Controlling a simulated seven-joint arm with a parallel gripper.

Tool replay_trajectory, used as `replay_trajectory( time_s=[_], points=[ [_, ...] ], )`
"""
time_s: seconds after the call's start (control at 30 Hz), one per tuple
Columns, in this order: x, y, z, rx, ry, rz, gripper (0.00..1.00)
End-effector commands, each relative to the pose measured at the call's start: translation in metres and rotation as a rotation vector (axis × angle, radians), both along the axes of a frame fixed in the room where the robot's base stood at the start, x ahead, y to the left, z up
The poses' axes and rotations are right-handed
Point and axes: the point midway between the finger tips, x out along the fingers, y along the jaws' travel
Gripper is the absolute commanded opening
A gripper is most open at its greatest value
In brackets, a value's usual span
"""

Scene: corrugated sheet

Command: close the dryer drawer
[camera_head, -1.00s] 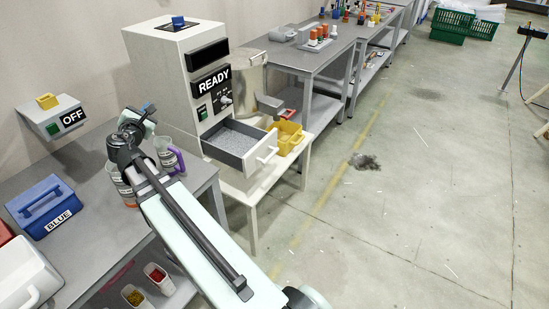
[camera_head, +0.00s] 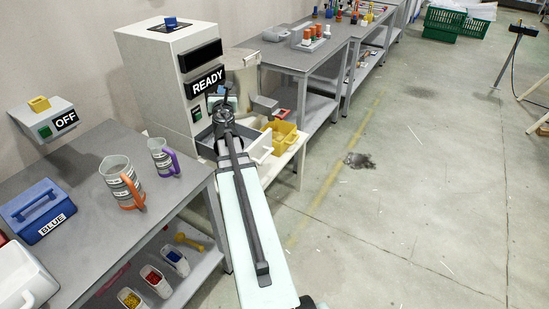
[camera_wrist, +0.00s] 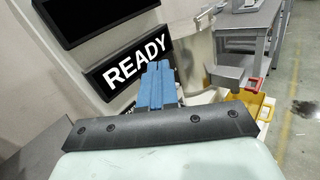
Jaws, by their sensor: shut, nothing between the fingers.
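The dryer (camera_head: 165,85) is a tall white machine with a READY sign (camera_head: 207,82), standing left of centre in the head view. Its drawer (camera_head: 262,148) is pulled out to the front; its white front with a handle shows, and my arm covers much of the rest. My gripper (camera_wrist: 157,85) has blue fingers that are shut and empty. It is close in front of the dryer, in the wrist view just below and right of the READY sign (camera_wrist: 138,60). In the head view my wrist (camera_head: 224,118) is above the drawer. Contact with the drawer cannot be told.
A yellow bin (camera_head: 284,137) stands right of the drawer on the white stand. The floor at right is mostly clear.

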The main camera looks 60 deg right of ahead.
Motion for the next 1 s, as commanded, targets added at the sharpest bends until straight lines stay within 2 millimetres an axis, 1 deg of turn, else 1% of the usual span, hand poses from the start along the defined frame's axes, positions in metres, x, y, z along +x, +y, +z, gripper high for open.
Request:
replay_trajectory(
  time_s=[0.03, 0.2, 0.37, 0.5, 0.57, 0.73, 0.87, 1.0],
  points=[
    [-0.006, -0.015, -0.011, -0.008, 0.026, 0.023, 0.0],
    [-0.028, -0.049, -0.049, -0.036, 0.109, 0.133, 0.0],
    [-0.057, -0.074, -0.086, -0.05, 0.177, 0.242, 0.0],
    [-0.088, -0.091, -0.12, -0.054, 0.226, 0.339, 0.0],
    [-0.103, -0.096, -0.134, -0.054, 0.245, 0.382, 0.0],
    [-0.15, -0.106, -0.175, -0.048, 0.282, 0.503, 0.0],
    [-0.191, -0.108, -0.205, -0.041, 0.298, 0.599, 0.0],
    [-0.236, -0.104, -0.234, -0.031, 0.298, 0.699, 0.0]
  ],
)
